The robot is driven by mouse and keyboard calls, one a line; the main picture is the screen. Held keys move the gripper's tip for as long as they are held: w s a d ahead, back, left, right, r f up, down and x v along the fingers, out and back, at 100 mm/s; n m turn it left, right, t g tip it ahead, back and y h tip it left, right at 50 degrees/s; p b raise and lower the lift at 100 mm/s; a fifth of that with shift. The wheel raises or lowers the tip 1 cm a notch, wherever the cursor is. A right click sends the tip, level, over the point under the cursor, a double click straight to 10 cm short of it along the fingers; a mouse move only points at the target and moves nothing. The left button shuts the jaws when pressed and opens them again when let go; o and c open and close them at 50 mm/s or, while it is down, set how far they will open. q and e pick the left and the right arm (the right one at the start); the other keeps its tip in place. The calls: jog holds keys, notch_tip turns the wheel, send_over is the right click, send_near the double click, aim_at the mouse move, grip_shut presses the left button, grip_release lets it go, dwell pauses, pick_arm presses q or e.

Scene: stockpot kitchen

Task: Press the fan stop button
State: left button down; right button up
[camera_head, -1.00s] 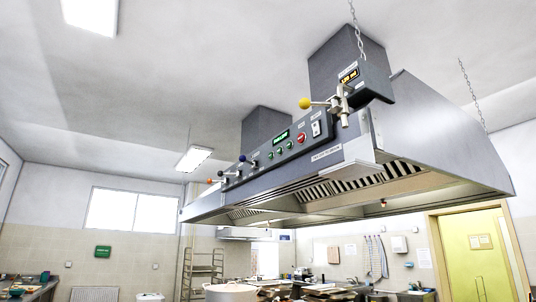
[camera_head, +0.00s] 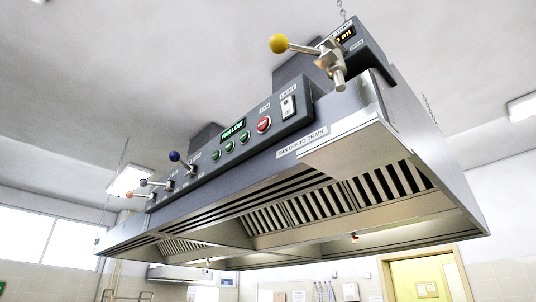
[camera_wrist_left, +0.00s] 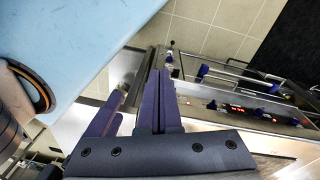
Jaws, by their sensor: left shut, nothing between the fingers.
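The red round fan stop button (camera_head: 264,124) sits on the dark control panel on the front of the hood (camera_head: 140,226). Several green buttons (camera_head: 229,146) are to its left, below a lit green display (camera_head: 233,130) that seems to read "FAN LOW". A white light switch (camera_head: 288,106) is to its right. Neither gripper shows in the head view, and the button cannot be made out in the left wrist view.
A yellow-knobbed lever (camera_head: 279,44) on a metal valve juts out right of the panel, beneath a small display box. Blue (camera_head: 175,156), grey and orange knobs stick out at the left. The hood's lower edge overhangs the room. A pale blue surface (camera_wrist_left: 90,40) is close in the wrist view.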

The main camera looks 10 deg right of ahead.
pick_arm(q)
jog(key=w+d+r+n+t+h+p, duration=0.15)
jog(key=w+r+t+p, duration=0.3)
jog(key=w+r, duration=0.85)
jog(key=w+d+r+n+t+h+p, duration=0.15)
jog(key=w+d+r+t+p, duration=0.35)
jog(key=w+r, duration=0.75)
jog(key=w+a+r+t+h+p, duration=0.1)
jog(key=w+r+t, duration=0.15)
jog(key=r, duration=0.65)
jog(key=w+a+r+t+h+p, duration=0.1)
jog(key=w+a+r+t, duration=0.15)
jog(key=r, duration=0.65)
notch_tip(320, 180, up, 24)
jog(key=a+m+t+h+p, duration=0.2)
jog(key=t+h+p, duration=0.1)
jog(key=t+p, duration=0.3)
jog(key=s+r+m+g+h+p, duration=0.1)
jog(key=s+r+m+h, duration=0.3)
jog(key=r, duration=0.6)
jog(key=s+a+r+m+g+h+p, duration=0.1)
jog(key=s+r+m+h+p, duration=0.2)
jog(key=r+m+h, duration=0.3)
notch_tip(320, 180, up, 5)
jog(key=shift+s+a+r+m+h+p, duration=0.2)
jog(key=shift+s+m+h+p, duration=0.2)
jog(key=shift+h, duration=0.2)
jog(key=shift+d, duration=0.1)
